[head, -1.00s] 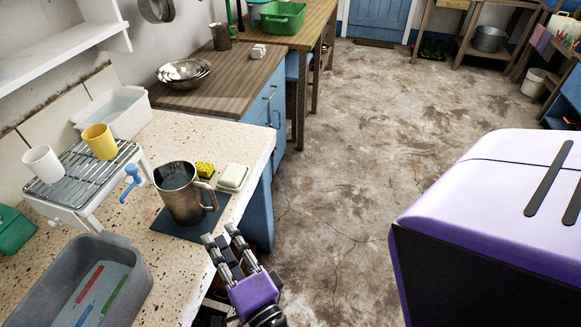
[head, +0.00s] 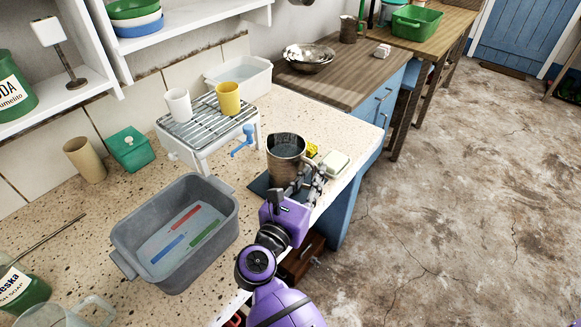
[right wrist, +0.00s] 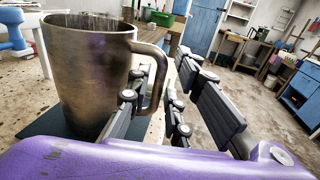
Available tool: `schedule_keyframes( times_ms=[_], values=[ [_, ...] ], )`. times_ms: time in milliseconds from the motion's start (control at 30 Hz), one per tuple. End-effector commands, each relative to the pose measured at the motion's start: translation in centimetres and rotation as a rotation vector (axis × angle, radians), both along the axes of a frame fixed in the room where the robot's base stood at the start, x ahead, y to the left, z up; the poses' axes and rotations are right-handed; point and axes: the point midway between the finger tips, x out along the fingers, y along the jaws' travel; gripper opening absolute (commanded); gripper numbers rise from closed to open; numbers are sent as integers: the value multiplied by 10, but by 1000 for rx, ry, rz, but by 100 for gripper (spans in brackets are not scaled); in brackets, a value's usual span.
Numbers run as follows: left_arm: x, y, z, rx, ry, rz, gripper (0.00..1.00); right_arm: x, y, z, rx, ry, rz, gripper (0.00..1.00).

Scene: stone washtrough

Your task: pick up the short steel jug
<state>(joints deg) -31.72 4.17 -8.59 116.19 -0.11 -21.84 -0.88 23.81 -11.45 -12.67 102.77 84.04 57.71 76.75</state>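The short steel jug (head: 285,148), a worn metal jug with a loop handle, stands upright on a dark mat (head: 259,185) at the edge of the speckled stone top. My right gripper (head: 304,183) is at its lower right, on the handle side. In the right wrist view the jug (right wrist: 88,75) fills the left, and my right gripper (right wrist: 165,95) is open with its fingers spread. One finger overlaps the handle (right wrist: 157,75) and the other is clear to its right; contact cannot be told. My left gripper is not in view.
A yellow sponge (head: 312,149) and a soap dish (head: 334,163) sit right beside the jug. A rack (head: 205,118) with two cups stands behind left. A grey basin (head: 125,240) is at front left. A second metal jug (head: 348,29) stands on the far wooden counter.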

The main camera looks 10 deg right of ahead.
Motion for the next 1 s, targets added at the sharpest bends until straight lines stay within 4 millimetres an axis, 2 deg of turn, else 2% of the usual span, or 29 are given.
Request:
schedule_keyframes(
  times_ms=[133,400,567,1000],
  values=[
    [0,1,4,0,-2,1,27,14,-11,2,-1,-2,1,19],
    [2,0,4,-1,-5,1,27,15,-13,0,-2,1,1,19],
    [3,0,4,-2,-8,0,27,15,-13,0,-2,1,1,0],
    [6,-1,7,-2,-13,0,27,16,-12,3,-1,-7,3,0]
  ],
)
